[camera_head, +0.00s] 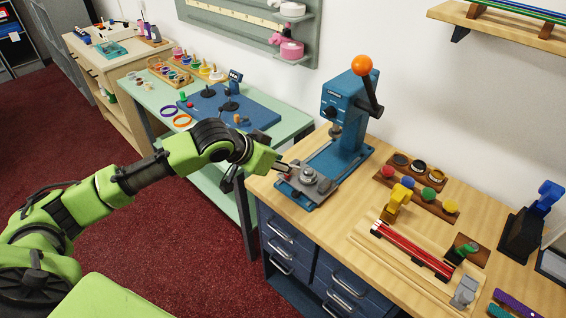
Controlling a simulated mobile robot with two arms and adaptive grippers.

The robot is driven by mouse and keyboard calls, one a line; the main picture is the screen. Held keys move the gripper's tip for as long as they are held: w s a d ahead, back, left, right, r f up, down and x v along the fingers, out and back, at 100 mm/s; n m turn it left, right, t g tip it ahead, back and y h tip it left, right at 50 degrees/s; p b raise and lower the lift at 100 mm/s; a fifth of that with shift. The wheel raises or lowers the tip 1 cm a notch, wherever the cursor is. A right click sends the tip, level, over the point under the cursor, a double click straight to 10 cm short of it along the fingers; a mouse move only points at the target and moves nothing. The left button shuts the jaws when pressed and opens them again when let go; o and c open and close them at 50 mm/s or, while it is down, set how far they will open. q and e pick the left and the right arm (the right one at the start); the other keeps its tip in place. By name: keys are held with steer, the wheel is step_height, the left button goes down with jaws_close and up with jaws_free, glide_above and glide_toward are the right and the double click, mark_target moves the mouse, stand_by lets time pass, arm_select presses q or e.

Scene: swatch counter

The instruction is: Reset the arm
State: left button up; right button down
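My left arm reaches in from the left, green with dark joints. Its gripper (284,170) is over the left edge of the wooden counter, close beside a grey metal plate with a round die (308,176). That plate sits at the front of a blue press (346,115) with an orange-knobbed lever (362,66). The fingertips are small here. I cannot tell whether they are open or shut, or whether they touch the plate. My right gripper is not in view.
The wooden counter (375,171) holds racks of colored knobs (417,189), a yellow clamp (396,202) and red rods (412,250). A pale green table (150,100) with a blue board stands behind my arm. Blue drawers (290,240) sit below the counter. The red carpet is open at left.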

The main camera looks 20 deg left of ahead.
arm_select(q)
steer(key=s+d+f+m+g, duration=0.1)
steer(key=s+d+f, duration=0.7)
steer(key=s+a+f+n+g+y, duration=0.2)
steer(key=s+f, duration=0.2)
steer(key=s, duration=0.8)
steer(key=s+a+f+n+g+y, duration=0.1)
steer(key=s+a+f+g, duration=0.2)
steer(key=s, duration=0.9)
step_height(320, 180, down, 28)
steer(key=s, duration=0.2)
steer(key=s+a+f+g+b, duration=0.1)
steer(key=s+a+f, duration=0.1)
steer(key=s+f, duration=1.4)
steer(key=shift+s+a+f+b, duration=0.3)
steer(key=shift+s+a+f, duration=0.1)
steer(key=shift+f, duration=0.35)
